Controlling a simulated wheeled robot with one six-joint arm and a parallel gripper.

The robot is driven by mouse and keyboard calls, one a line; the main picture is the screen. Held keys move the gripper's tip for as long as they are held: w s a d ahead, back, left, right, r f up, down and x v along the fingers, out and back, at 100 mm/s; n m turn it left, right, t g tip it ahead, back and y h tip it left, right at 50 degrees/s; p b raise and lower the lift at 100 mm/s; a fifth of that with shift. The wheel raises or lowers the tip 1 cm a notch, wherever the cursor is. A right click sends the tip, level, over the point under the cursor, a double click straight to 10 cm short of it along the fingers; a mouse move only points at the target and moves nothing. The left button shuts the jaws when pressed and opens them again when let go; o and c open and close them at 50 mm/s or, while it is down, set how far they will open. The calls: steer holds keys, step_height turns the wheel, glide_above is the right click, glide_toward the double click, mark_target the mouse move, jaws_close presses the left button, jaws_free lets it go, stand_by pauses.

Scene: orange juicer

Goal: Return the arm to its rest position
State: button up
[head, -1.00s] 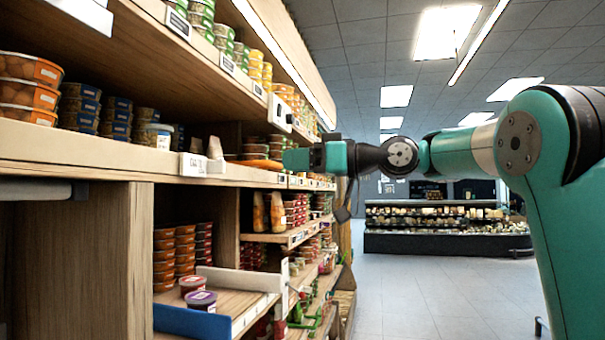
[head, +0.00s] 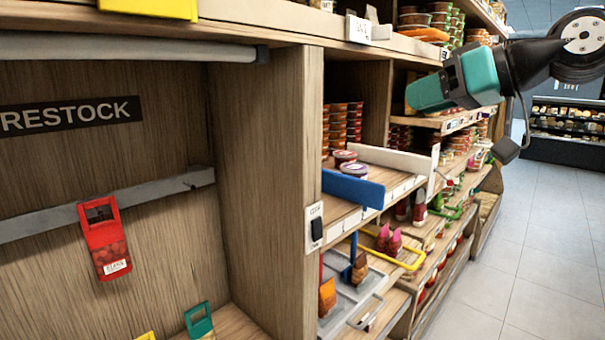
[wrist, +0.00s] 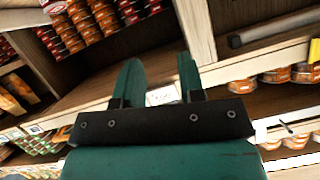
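My arm stretches in from the upper right of the head view, raised in front of the shelving. My gripper (head: 412,97) points left toward the shelf and sits apart from it. In the wrist view, its two green fingers (wrist: 159,80) stand apart with nothing held between them. A white price label and a wooden shelf edge show behind the gap. The fingertips are hard to make out in the head view.
A wooden shelf unit (head: 265,185) fills the left and middle. A red pack (head: 103,238) hangs on a grey rail under a RESTOCK sign (head: 70,115). A blue divider (head: 352,188) and tubs (head: 353,171) stand on a middle shelf. The aisle floor (head: 540,250) at right is clear.

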steer(key=s+a+f+g+h, duration=0.2)
steer(key=s+f+g+h, duration=0.1)
steer(key=s+f, duration=0.8)
steer(key=s+a+f+g+h, duration=0.2)
steer(key=s+f+g, duration=0.4)
steer(key=s+f, duration=0.6)
steer(key=shift+s+a+h, duration=0.2)
steer(key=shift+s+h, duration=0.3)
steer(key=shift+s, duration=0.2)
steer(key=shift+a, duration=0.1)
